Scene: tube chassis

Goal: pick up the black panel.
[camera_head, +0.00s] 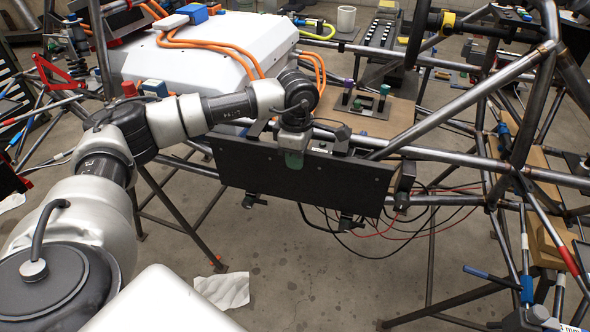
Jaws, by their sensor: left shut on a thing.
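The black panel (245,168) is a long, flat rectangle in the middle of the head view, its broad face towards me. It hangs close to the front tubes of the chassis, and I cannot tell whether it touches them. My right gripper is not in view.
Chassis tubes (445,155) run behind and to the right of the panel. A white battery case (205,62) with orange cables lies behind my left arm. Red and black wires (405,230) hang below right. A crumpled white cloth (222,290) lies on the open floor in front.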

